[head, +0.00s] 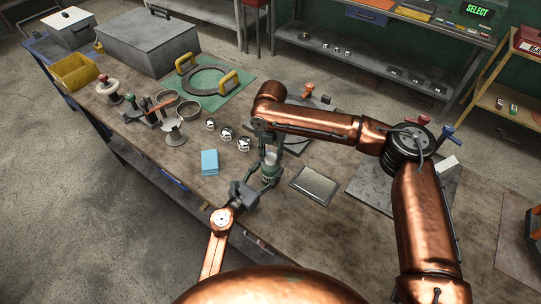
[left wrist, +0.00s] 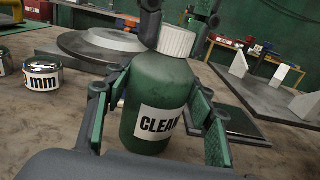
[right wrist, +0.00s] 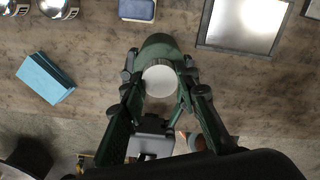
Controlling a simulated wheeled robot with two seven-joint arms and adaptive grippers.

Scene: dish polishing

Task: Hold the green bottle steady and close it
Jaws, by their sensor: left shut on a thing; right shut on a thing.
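The green bottle (left wrist: 157,97) with a "CLEAN" label stands upright near the front edge of the workbench. My left gripper (head: 266,180) is shut around its body, one finger on each side in the left wrist view. The ribbed white cap (left wrist: 178,41) is at the bottle's mouth; it also shows from above in the right wrist view (right wrist: 159,80). My right gripper (head: 271,155) comes from above and is shut on the cap, with fingers on both sides of it. The neck is hidden, so I cannot tell how tightly the cap sits.
Several shiny metal cylinders (head: 227,134) stand behind on the left. A round grey disc (left wrist: 100,42) lies behind the bottle.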

